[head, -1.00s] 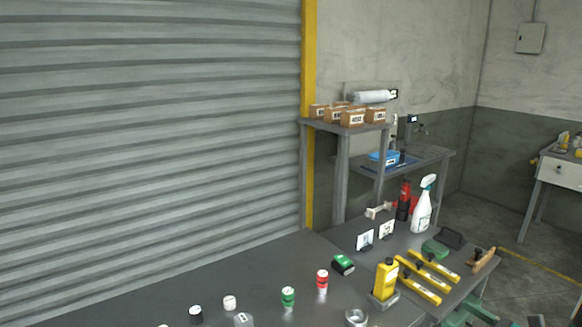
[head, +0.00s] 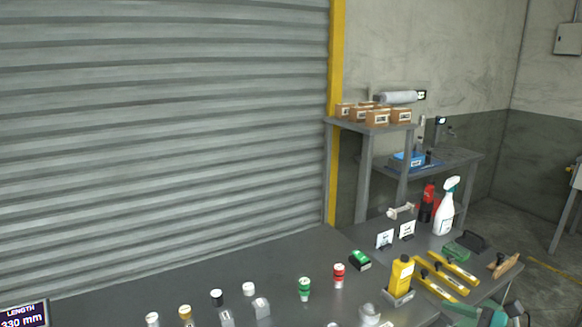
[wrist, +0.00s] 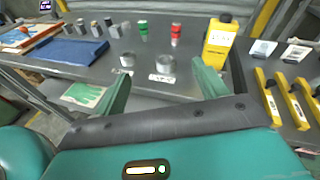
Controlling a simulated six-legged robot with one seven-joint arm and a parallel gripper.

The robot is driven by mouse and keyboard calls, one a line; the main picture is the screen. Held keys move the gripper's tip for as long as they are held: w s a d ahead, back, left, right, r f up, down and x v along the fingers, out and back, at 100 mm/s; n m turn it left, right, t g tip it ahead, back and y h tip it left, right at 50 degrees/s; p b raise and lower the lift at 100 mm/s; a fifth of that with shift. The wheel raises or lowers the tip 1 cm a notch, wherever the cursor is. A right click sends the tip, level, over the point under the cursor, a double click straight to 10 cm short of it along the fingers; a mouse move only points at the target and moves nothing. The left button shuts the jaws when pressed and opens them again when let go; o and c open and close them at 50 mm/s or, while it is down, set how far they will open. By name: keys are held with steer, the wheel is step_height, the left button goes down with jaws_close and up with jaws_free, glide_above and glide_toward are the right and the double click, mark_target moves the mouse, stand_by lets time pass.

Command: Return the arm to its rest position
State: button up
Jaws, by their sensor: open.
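My gripper (wrist: 162,90) shows in the wrist view with its two green fingers spread apart and nothing between them. It is in front of the grey workbench (wrist: 185,53), and its fingertips point toward the bench edge. Past the fingertips stand a grey metal ring (wrist: 166,64) and a smaller ring (wrist: 127,60) with white labels in front. The yellow bottle (wrist: 220,40) stands beyond the right finger. In the head view, part of my green arm shows at the bottom right, and the fingers cannot be made out there.
On the bench in the head view are a green-topped canister (head: 304,288), a red one (head: 339,275), a yellow bottle (head: 401,275), yellow bars (head: 447,273) and a white spray bottle (head: 446,208). A length display (head: 24,315) is at the lower left. A shutter (head: 160,130) closes the back.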

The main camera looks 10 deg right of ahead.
steer(key=s+a+r+n+g, duration=0.2)
steer(key=a+n+g, duration=0.75)
steer(key=a, duration=0.75)
steer(key=s+a+r+n+t+h, duration=0.1)
steer(key=s+a+r+n+h, duration=0.1)
steer(key=n, duration=0.6)
steer(key=s+a+r+n+t+h, duration=0.1)
steer(key=s+a+r+n+h, duration=0.2)
steer(key=n, duration=0.6)
steer(key=s+a+h, duration=0.2)
steer(key=a+h, duration=0.1)
steer(key=h, duration=0.1)
steer(key=shift+s+r, duration=0.25)
steer(key=shift+r, duration=0.05)
steer(key=shift+t, duration=0.25)
